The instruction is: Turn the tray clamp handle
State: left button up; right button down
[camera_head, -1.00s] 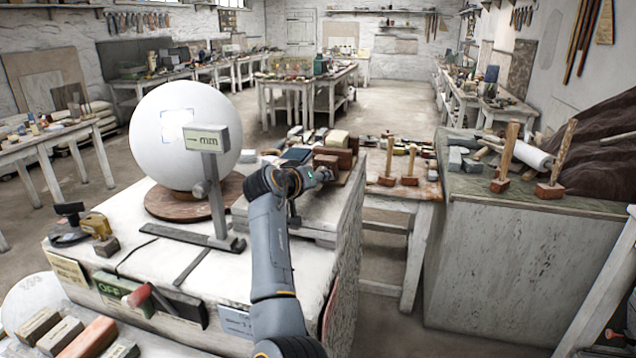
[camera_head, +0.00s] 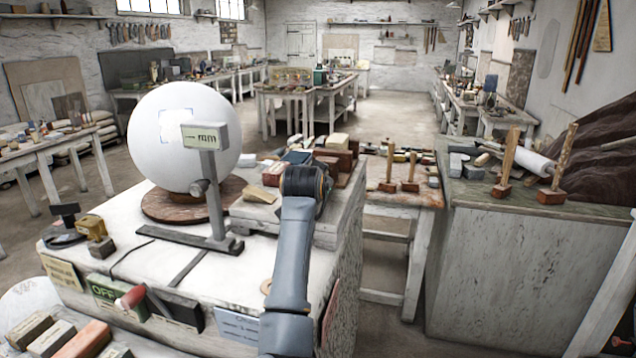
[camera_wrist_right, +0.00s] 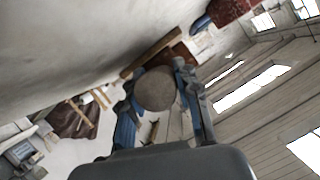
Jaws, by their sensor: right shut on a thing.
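In the head view my right arm reaches over the white bench to the grey tray (camera_head: 268,217) right of the sphere. The round wrist (camera_head: 306,182) hides its fingertips and whatever they hold there. In the right wrist view my right gripper (camera_wrist_right: 155,84) has its blue fingers on either side of a round grey knob (camera_wrist_right: 154,92), which looks like the clamp handle, and is shut on it. How far the handle is turned cannot be told. My left gripper is not in view.
A large white sphere (camera_head: 182,135) stands on a round brown base (camera_head: 165,208). A post gauge marked mm (camera_head: 205,136) stands close in front of it. Blocks (camera_head: 335,142) lie behind my wrist. Mallets (camera_head: 410,175) stand on the table to the right.

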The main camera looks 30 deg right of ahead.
jog(key=shift+d+m+t, duration=0.1)
jog(key=shift+m+t, duration=0.3)
jog(key=shift+m, duration=0.3)
jog(key=shift+y, duration=0.3)
jog(key=c, duration=1.2)
grip_release()
jog(key=shift+f, duration=0.1)
jog(key=shift+w+d+f, duration=0.1)
jog(key=shift+w, duration=0.05)
notch_tip(320, 180, up, 10)
jog(key=shift+f, duration=0.2)
jog(key=shift+r, duration=0.2)
